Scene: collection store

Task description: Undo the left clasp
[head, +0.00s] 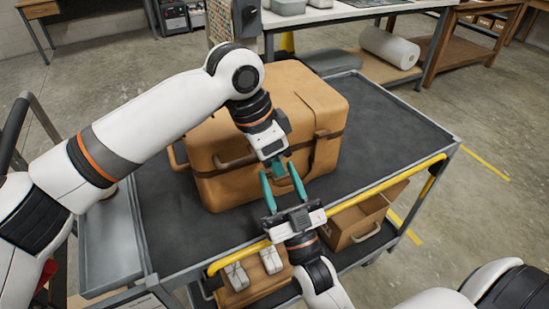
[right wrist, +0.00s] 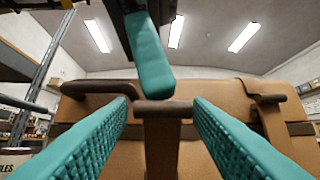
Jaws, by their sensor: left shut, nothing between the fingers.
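A large tan case (head: 226,128) with brown straps stands closed on the cart. My left gripper (head: 278,168) reaches down to its front side, shut and empty. In the right wrist view its teal fingertips (right wrist: 154,80) come from above, close to a dark brown crossbar (right wrist: 165,108) over a vertical strap (right wrist: 161,145); whether they touch is unclear. I cannot tell if this is the left clasp. My right gripper (head: 281,178) is open, its fingers apart on either side of that strap, with nothing between them. The grippers hide this part of the case in the head view.
A brown handle (right wrist: 97,88) sits left of the strap, and another strap (right wrist: 262,98) lies to the right. The cart's dark mat (head: 385,125) is free right of the case. A yellow rail (head: 385,183) edges its front. An open box (head: 355,222) sits below.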

